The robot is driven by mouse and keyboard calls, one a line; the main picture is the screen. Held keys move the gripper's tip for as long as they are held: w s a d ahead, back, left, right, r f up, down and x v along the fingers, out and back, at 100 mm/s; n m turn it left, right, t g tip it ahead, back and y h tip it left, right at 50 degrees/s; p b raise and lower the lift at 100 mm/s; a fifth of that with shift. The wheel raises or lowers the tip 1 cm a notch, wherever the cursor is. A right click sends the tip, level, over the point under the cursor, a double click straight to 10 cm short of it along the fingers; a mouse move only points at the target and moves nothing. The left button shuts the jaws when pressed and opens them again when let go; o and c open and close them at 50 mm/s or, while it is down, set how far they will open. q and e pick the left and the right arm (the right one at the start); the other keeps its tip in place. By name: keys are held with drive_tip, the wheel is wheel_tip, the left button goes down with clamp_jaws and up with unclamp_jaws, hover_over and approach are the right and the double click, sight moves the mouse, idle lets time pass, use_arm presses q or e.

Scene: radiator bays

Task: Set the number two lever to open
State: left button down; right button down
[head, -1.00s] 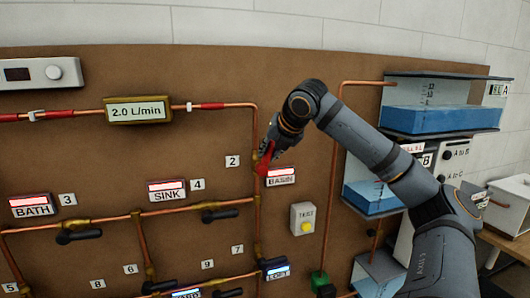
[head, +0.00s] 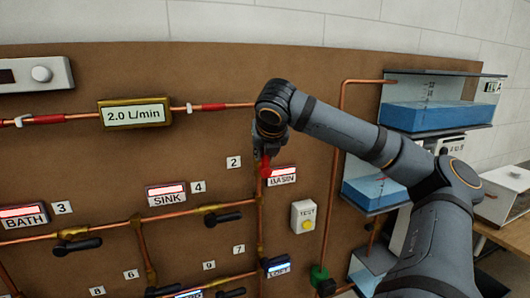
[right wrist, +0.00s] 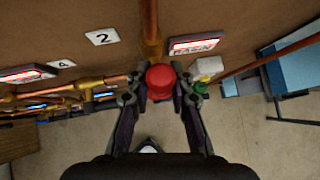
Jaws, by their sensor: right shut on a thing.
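The number two lever has a red handle (head: 266,168) on the vertical copper pipe, beside the tag 2 (head: 233,162) and the BASIN label (head: 282,175). My right gripper (head: 264,155) is shut on this handle in front of the board. In the right wrist view, the red handle end (right wrist: 160,78) sits between the two fingers of the right gripper (right wrist: 160,92). The gripper hides much of the lever, so its exact angle is hard to tell. My left gripper is not in view.
A gauge (head: 135,113) reads 2.0 L/min. Black-handled levers (head: 222,218) sit lower on the board. A TEST box (head: 303,217) with a yellow button is right of the pipe. Blue water tanks (head: 435,115) stand at the right.

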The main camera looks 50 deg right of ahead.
drive_tip(key=c, duration=1.2)
unclamp_jaws()
drive_tip(key=shift+o, duration=0.2)
drive_tip(key=shift+s+a+r, duration=0.15)
drive_tip(key=shift+s+r, duration=0.1)
drive_tip(key=shift+r, duration=0.2)
drive_tip(key=v, duration=1.1)
drive_tip(key=shift+a, duration=0.15)
drive_tip(key=shift+f, duration=0.1)
